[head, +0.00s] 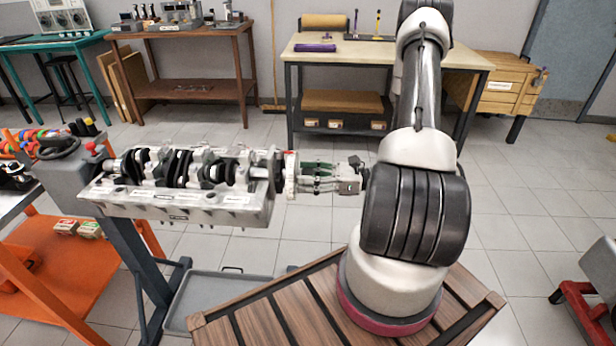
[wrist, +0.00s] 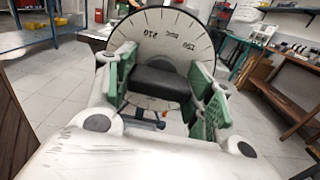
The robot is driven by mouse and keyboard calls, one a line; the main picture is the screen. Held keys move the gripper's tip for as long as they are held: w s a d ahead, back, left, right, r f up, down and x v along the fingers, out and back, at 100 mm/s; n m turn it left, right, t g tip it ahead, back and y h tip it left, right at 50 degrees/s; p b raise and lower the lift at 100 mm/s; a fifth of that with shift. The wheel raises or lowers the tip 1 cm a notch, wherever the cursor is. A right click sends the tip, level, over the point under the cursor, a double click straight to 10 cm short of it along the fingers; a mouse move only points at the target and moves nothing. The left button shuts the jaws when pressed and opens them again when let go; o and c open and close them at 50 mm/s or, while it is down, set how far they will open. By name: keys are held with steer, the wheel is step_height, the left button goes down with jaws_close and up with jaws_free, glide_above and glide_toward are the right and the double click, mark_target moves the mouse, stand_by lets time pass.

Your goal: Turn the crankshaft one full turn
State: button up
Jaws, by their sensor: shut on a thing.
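The crankshaft (head: 180,166) lies along the top of a light grey engine block (head: 175,203), its black throws showing. At its right end a thin pale disc (head: 291,175) stands edge-on. In the wrist view this degree wheel (wrist: 160,42) faces me, with tick marks and numbers that look upside down. My gripper (head: 305,178) reaches in from the right, level with the crankshaft's end. In the wrist view its green-padded fingers (wrist: 163,84) are shut on a black block (wrist: 160,82) in front of the wheel. How the block joins the wheel is hidden.
The engine block is carried on a dark stand (head: 135,260) with a grey drip tray (head: 225,290) below. An orange cart (head: 85,258) stands at the left. Workbenches line the back wall. A red-footed stand (head: 590,300) is at the right; the floor between is mostly clear.

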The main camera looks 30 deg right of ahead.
steer(key=m, duration=0.4)
steer(key=shift+m, duration=0.3)
steer(key=m, duration=0.4)
steer(key=shift+m, duration=0.3)
steer(key=m, duration=1.2)
steer(key=shift+m, duration=0.3)
steer(key=m, duration=0.4)
steer(key=shift+m, duration=0.3)
steer(key=m, duration=0.4)
steer(key=shift+m, duration=1.9)
